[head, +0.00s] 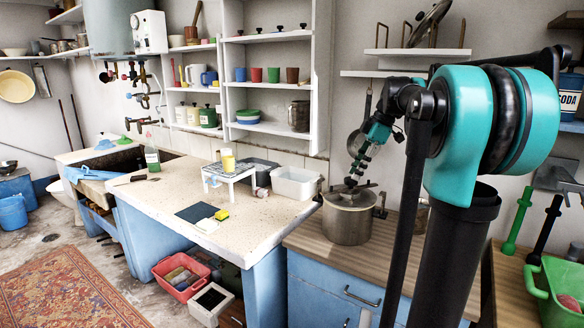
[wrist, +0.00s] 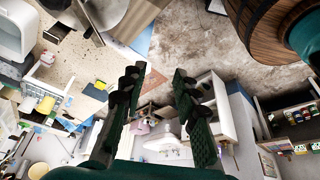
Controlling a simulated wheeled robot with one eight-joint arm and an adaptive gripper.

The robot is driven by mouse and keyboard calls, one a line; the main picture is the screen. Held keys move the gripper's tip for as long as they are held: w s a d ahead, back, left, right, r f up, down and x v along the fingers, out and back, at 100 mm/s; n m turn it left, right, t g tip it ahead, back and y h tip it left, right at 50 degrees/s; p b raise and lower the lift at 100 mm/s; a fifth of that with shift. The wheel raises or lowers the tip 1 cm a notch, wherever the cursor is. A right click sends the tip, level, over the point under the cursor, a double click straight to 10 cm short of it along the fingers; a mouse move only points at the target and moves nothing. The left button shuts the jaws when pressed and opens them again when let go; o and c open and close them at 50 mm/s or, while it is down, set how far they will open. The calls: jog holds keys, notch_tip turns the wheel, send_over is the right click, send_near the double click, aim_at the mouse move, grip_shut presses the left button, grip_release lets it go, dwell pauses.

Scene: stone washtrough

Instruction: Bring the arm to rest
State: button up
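My arm, teal and black, rises at the right of the head view and bends over the wooden counter. My gripper (head: 352,180) hangs at its end, pointing down over the steel pot (head: 348,222). In the head view its fingertips overlap the area of the pot's lid; I cannot tell whether they touch it. In the wrist view my gripper (wrist: 158,75) shows two dark green fingers well apart, with nothing between them. It is open and empty.
The stone worktop (head: 255,208) at left carries a small white stand (head: 232,176), a yellow cup (head: 228,160) and a white tub (head: 296,183). Shelves (head: 268,82) line the wall behind. A green tub (head: 540,290) stands at lower right.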

jog(key=s+f+m+t+h, duration=0.2)
jog(key=s+f+m, duration=0.6)
jog(key=s+f, duration=0.4)
jog(key=s+f+m+t+h, duration=0.2)
jog(key=s+f+m, duration=0.7)
jog(key=f, duration=1)
jog(key=s, duration=0.3)
jog(key=shift+s+a+f+m, duration=0.15)
jog(key=shift+a+f+m, duration=0.1)
jog(key=shift+a+m, duration=0.1)
